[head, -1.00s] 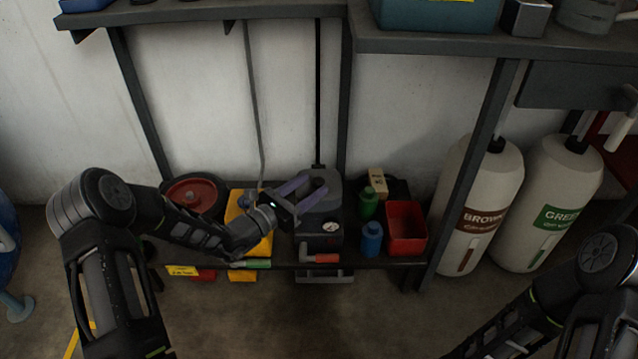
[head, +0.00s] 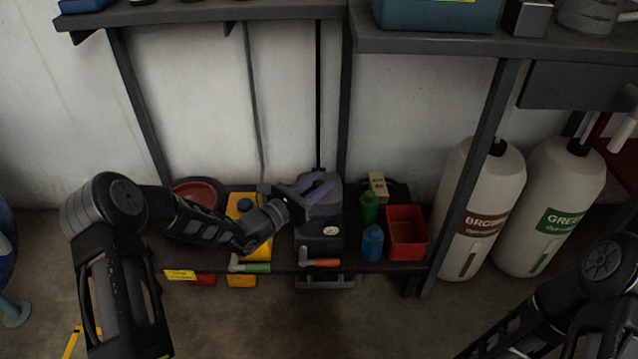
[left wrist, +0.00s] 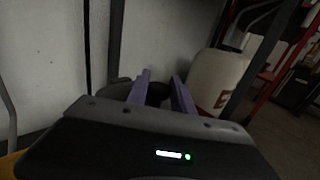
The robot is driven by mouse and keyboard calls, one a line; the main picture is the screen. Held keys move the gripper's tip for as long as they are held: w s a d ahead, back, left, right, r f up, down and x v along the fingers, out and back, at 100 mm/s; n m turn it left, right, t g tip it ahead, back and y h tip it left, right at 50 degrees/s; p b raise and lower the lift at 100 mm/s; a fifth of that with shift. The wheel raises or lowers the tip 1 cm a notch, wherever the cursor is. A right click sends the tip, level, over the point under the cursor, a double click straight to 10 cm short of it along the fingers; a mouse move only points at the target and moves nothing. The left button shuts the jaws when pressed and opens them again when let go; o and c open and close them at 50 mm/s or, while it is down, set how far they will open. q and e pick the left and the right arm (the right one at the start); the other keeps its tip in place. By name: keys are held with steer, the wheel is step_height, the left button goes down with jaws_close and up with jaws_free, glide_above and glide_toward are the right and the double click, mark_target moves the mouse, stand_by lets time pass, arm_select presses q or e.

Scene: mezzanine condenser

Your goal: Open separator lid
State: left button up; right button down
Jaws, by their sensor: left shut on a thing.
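The separator (head: 320,243) is a dark grey box with a round white gauge on its front, standing on the lower shelf. Its grey lid (head: 334,203) sits on top and looks closed. My left gripper (head: 328,181) reaches over the lid from the left, its purple fingers shut on the lid's dark knob. The fingers mostly hide the knob in the head view. In the left wrist view the dark knob (left wrist: 158,93) shows between the fingertips. My right arm is at the lower right of the head view, its gripper out of the picture.
Left of the separator are a yellow container (head: 236,208) and a red round pan (head: 196,193). On its right stand a green bottle (head: 368,208), a blue bottle (head: 373,243) and a red bin (head: 407,248). An upper shelf (head: 230,13) overhangs; a red-handled lever (head: 326,263) lies along the front edge.

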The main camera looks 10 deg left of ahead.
arm_select(q)
jaws_close()
stand_by(0.8)
